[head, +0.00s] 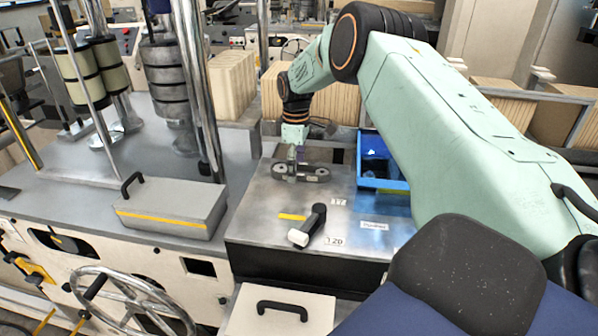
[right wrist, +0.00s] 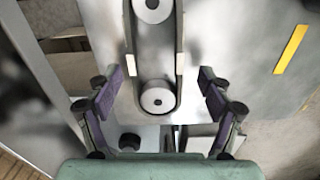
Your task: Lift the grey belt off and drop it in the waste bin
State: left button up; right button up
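The grey belt (right wrist: 179,45) runs as a loop around two pale round pulleys, one (right wrist: 155,98) nearer my wrist. In the head view the pulley assembly (head: 318,173) sits on the metal table top. My right gripper (head: 297,154) is above it, pointing down. In the right wrist view its purple-sided fingers (right wrist: 168,76) are spread wide, one on each side of the belt loop, with nothing held between them. I cannot tell whether they touch the belt. A blue open bin (head: 394,185) is right of the pulleys, partly hidden behind my right arm. My left gripper is not in view.
A black lever with a white end (head: 308,226) stands on the table front. A grey box with a black handle (head: 172,206) is to the left, with chrome columns (head: 198,90) behind it. Stacked tan boards (head: 232,85) stand at the back. A spoked handwheel (head: 130,300) is at front left.

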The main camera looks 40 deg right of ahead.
jog(key=shift+w+d+f, duration=0.1)
jog(key=shift+d+f, duration=0.1)
jog(key=shift+d, duration=0.05)
jog(key=c, duration=0.6)
jog(key=shift+a+r, duration=0.15)
jog(key=c, duration=0.4)
jog(key=shift+c, duration=1.3)
